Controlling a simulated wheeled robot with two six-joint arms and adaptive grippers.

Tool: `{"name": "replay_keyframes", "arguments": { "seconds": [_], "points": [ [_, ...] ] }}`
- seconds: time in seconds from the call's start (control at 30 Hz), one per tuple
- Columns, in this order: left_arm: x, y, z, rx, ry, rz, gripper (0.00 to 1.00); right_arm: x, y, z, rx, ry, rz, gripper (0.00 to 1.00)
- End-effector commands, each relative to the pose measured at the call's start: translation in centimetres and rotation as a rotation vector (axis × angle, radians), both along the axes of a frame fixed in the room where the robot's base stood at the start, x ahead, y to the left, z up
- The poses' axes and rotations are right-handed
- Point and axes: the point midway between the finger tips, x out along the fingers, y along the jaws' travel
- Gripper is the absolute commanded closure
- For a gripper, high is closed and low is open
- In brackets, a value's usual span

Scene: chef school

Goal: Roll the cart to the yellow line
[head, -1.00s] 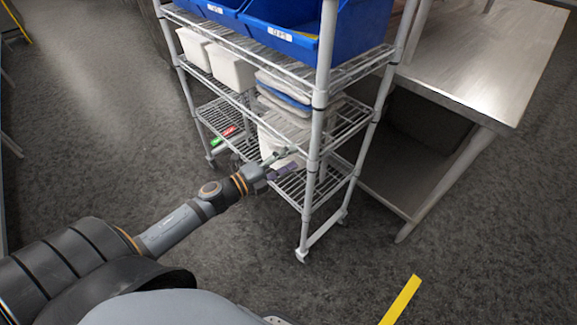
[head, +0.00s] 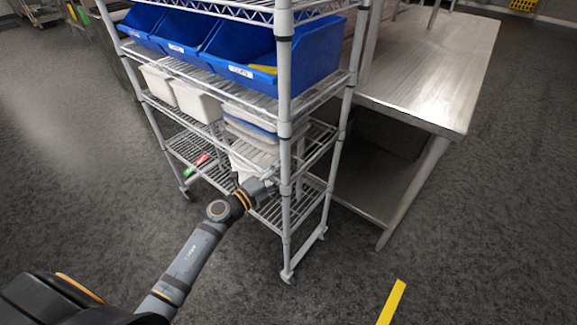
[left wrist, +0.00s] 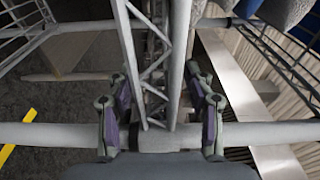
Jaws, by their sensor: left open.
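The cart is a tall grey wire-shelf rack (head: 284,140) on casters, standing left of centre in the head view. The yellow line (head: 392,302) is a short strip on the floor to the right of its near caster; it also shows at the left wrist view's edge (left wrist: 14,138). My left gripper (head: 270,183) is at the cart's near corner post, at lower-shelf height. In the left wrist view its open fingers (left wrist: 160,108) lie on either side of a shelf truss, close to the post tube (left wrist: 270,133). Contact is unclear. My right gripper is out of view.
Blue bins (head: 262,72), white tubs (head: 195,102) and stacked lidded containers (head: 250,130) sit on the cart. A steel table (head: 435,85) stands close on its right. The floor around the yellow line is clear.

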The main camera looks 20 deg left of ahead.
Motion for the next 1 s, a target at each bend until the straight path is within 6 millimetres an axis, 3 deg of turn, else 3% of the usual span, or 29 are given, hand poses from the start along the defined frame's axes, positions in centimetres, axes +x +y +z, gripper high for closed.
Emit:
{"name": "replay_keyframes", "arguments": {
  "seconds": [0.2, 0.53, 0.93, 1.0],
  "points": [
    [1.9, -1.0, 0.0, 0.002, -0.001, 0.001, 0.47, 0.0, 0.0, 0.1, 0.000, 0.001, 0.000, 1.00],
    [2.1, -1.1, -0.1, 0.002, 0.000, 0.000, 0.47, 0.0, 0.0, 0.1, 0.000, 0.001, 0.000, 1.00],
    [2.1, -1.1, -0.1, 0.002, 0.000, 0.001, 1.00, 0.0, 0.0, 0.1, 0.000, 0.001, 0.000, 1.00],
    [2.1, -1.1, -0.1, 0.002, 0.000, 0.001, 1.00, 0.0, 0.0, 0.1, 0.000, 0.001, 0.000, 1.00]
  ]
}}
